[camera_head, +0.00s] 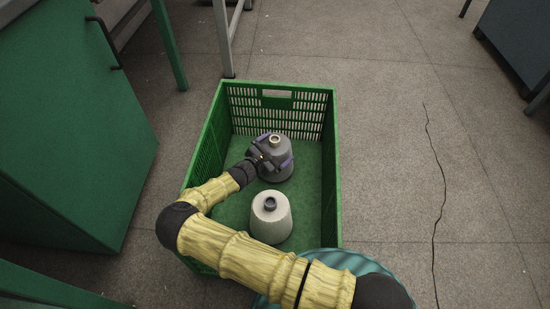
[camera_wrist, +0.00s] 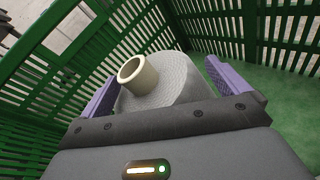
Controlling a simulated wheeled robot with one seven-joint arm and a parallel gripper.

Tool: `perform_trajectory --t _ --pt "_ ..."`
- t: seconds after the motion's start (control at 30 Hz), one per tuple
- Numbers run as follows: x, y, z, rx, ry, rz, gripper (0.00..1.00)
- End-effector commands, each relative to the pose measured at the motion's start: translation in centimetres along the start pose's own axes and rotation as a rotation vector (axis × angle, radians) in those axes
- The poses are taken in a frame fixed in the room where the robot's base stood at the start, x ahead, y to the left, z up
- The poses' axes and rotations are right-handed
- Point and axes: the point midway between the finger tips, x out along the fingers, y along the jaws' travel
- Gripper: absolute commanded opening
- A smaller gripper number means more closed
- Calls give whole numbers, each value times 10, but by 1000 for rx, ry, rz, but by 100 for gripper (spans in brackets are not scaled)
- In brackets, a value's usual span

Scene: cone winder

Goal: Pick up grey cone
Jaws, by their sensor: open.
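The grey cone (camera_head: 277,166) stands upright in the green crate (camera_head: 331,180), toward its far end. Its cream tube end (camera_wrist: 137,76) points up, and its grey wound body (camera_wrist: 172,82) fills the middle of the wrist view. My gripper (camera_head: 272,151) is open at the cone, with one purple finger on either side of it. In the wrist view my gripper (camera_wrist: 160,88) shows both fingers beside the cone. I cannot tell whether the fingers touch it. The cone's lower part is partly hidden by my gripper.
A whitish cone (camera_head: 271,217) with a dark tube end stands nearer in the crate, close to my arm. The slatted crate walls (camera_wrist: 232,28) rise around the gripper. A green cabinet (camera_head: 70,120) stands at left; the floor (camera_head: 390,150) at right is clear.

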Motion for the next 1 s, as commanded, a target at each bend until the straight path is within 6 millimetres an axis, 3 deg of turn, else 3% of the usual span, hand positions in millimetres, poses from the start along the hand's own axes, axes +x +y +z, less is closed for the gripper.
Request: perform_trajectory --t 0.27,0.7,1.0 --pt "0 0 0 0 0 0 98" --pt "0 0 0 1 1 0 12" --pt "-1 2 4 3 -3 2 10"
